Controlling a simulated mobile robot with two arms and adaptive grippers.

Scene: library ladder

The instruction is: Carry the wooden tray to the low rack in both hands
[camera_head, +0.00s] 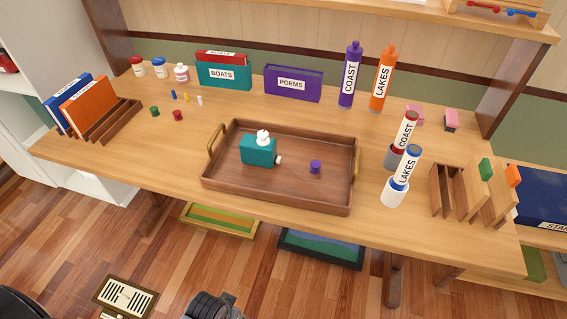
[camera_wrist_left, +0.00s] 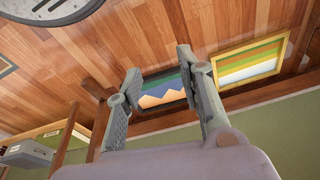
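The wooden tray (camera_head: 240,187) lies flat on the middle of the table. It has a brass handle at its left end and another at its right end. In it are a teal bottle-like thing (camera_head: 258,151) with white caps and a small purple piece (camera_head: 315,167). In the left wrist view my left gripper (camera_wrist_left: 160,62) is open and empty, with its fingers apart below table height and the floor beyond. A dark grey mechanical part shows at the bottom of the head view; I cannot tell which arm it belongs to. I cannot make out which piece is the low rack.
Right of the tray stand two cups (camera_head: 394,192) with labelled tubes and a wooden divider (camera_head: 470,195). Book boxes and bottles line the table's back. A book holder (camera_head: 115,122) stands left. Framed pictures (camera_head: 320,249) are beneath the table, and a floor vent (camera_head: 125,298) lies in front.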

